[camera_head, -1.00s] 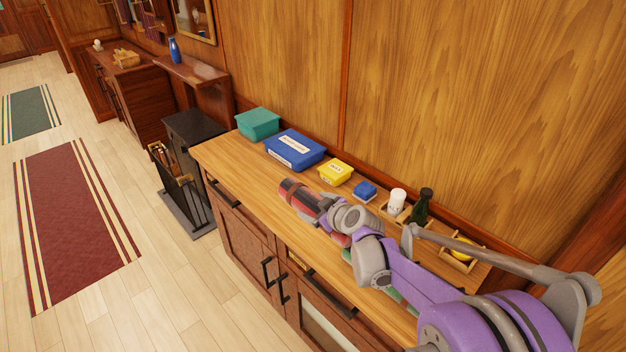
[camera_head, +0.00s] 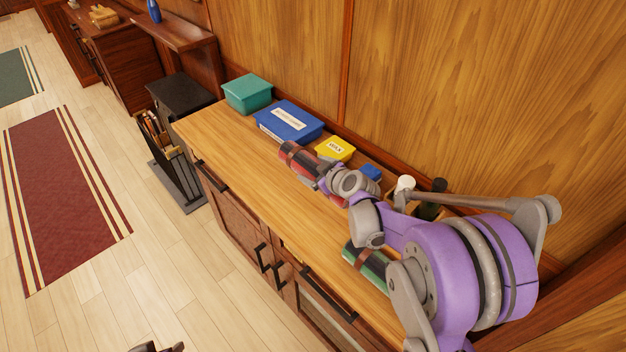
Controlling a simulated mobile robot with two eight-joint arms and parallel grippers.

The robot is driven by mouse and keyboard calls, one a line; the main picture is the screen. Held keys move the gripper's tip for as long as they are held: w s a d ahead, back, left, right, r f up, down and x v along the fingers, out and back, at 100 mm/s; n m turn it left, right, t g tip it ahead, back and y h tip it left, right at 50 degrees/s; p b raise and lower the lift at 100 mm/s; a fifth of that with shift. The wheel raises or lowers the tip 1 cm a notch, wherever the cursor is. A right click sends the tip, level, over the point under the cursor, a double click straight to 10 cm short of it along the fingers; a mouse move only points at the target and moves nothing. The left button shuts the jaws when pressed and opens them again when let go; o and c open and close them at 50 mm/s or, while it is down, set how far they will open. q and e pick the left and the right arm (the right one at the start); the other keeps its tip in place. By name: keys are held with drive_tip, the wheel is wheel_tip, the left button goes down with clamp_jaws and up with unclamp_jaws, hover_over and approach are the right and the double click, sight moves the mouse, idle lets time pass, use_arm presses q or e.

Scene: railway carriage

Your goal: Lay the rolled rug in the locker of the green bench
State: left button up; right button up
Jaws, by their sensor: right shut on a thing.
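My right gripper (camera_head: 325,178) is over the wooden counter, shut on a dark red roll with a brown band (camera_head: 298,158), which looks like a rolled rug. The roll is partly covered by the gripper, and I cannot tell whether it touches the counter. A second roll, green and dark with a brown band (camera_head: 367,262), lies on the counter beneath my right arm, partly hidden. A small dark shape at the bottom edge may be the tip of my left gripper (camera_head: 157,347); its fingers are not clear. The green bench and its locker are not in view.
The counter (camera_head: 215,130) carries a teal box (camera_head: 248,93), a blue box (camera_head: 289,121), a yellow box (camera_head: 335,149) and a small blue box (camera_head: 370,172) along the wall. A black stove-like stand (camera_head: 180,97) is beyond it. A red runner (camera_head: 62,190) lies on open floor at left.

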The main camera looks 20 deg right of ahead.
drive_tip(key=shift+f, duration=2.55)
drive_tip(key=shift+b, duration=0.3)
drive_tip(key=o, duration=1.6)
drive_tip(key=shift+c, duration=0.2)
